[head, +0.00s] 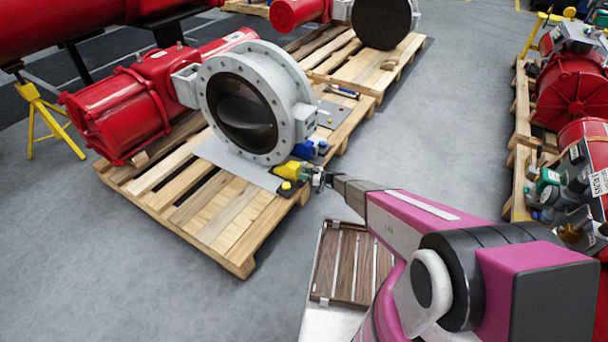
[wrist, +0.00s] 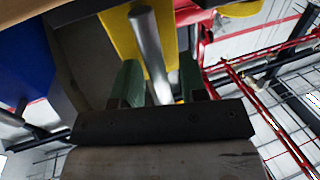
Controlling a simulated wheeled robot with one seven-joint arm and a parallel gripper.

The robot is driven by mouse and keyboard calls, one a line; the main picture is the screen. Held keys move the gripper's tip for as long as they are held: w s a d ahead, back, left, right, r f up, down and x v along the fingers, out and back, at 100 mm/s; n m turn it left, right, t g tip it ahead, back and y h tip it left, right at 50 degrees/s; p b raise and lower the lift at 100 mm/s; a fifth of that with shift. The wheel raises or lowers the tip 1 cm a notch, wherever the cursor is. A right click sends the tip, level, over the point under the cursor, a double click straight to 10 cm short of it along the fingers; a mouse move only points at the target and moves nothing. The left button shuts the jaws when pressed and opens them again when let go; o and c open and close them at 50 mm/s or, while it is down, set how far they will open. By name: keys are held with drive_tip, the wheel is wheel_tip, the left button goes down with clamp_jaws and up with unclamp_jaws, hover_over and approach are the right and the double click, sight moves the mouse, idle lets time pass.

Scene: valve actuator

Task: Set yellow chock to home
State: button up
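In the wrist view my two green fingers (wrist: 162,85) stand apart. A grey metal rod (wrist: 147,45) runs between them, with a gap visible on its right. Firm contact with the rod cannot be made out. A small dark block with a yellow top (head: 287,187) lies just in front of the chock.
A blue block (head: 304,150) is right behind the chock and shows in the wrist view (wrist: 25,62). The valve (head: 292,92) with its red actuator (head: 120,112) rests on the wooden pallet (head: 235,235). More red equipment (head: 572,90) stands at right.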

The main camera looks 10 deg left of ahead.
sight(299, 171)
drive_tip(key=shift+c, duration=0.3)
clamp_jaws()
drive_tip(key=shift+w+a, duration=0.35)
drive_tip(key=shift+a, duration=0.5)
drive_tip(key=shift+w+a, duration=0.3)
drive_tip(key=shift+a, duration=0.5)
drive_tip(key=shift+o, duration=0.3)
unclamp_jaws()
drive_tip(key=s+d, duration=0.1)
drive_tip(key=d, duration=0.9)
drive_tip(key=shift+d, duration=0.35)
drive_tip(key=shift+s, duration=0.1)
